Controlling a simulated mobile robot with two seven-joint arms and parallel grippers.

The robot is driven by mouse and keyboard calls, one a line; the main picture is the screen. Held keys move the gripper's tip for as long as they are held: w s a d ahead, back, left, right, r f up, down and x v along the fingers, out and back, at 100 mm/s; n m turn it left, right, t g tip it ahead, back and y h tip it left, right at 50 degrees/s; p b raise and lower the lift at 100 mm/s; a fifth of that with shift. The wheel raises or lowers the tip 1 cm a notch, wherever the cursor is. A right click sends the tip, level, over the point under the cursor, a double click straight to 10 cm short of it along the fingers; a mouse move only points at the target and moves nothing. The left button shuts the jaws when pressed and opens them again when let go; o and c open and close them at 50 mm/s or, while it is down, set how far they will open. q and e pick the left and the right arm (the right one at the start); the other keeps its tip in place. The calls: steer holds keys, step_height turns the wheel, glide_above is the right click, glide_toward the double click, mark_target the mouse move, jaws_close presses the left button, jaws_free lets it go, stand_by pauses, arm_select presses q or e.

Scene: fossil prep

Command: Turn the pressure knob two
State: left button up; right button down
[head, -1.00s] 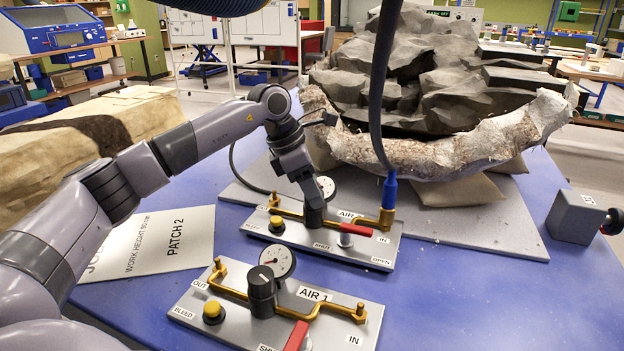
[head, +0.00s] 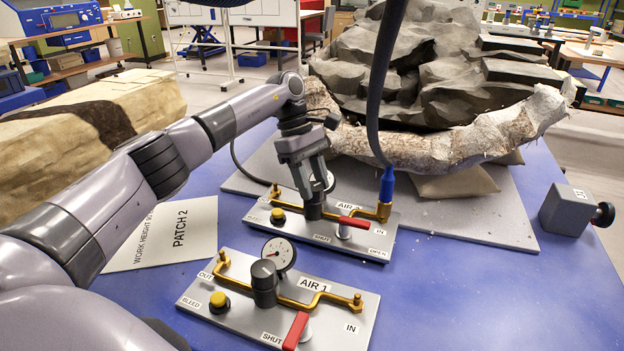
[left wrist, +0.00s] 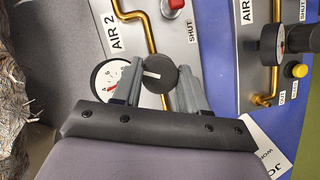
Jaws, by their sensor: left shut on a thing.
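The AIR 2 panel (head: 268,230) lies flat on the blue table, with a brass pipe, a gauge and a black pressure knob (head: 313,210). My left gripper (head: 312,196) points down onto this knob, its fingers on either side of it. In the left wrist view the knob (left wrist: 160,74) sits between the two fingertips (left wrist: 158,82), its white pointer line visible. The AIR 2 gauge (left wrist: 108,74) is partly hidden behind a finger there. The red lever (head: 360,223) of AIR 2 points right. My right gripper is not in view.
The AIR 1 panel (head: 342,338) lies nearer, with its own black knob (head: 264,284) and red lever (head: 296,330). A blue hose fitting (head: 387,186) rises at AIR 2's right end. A large jacketed fossil block (head: 450,135) stands behind. A grey box (head: 567,209) is at right.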

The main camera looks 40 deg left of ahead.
arm_select(q)
steer(key=shift+w+m+g, duration=0.1)
steer(key=shift+m+g, duration=0.2)
steer(key=shift+m, duration=0.8)
steer(key=o, duration=1.1)
steer(key=shift+c, duration=0.2)
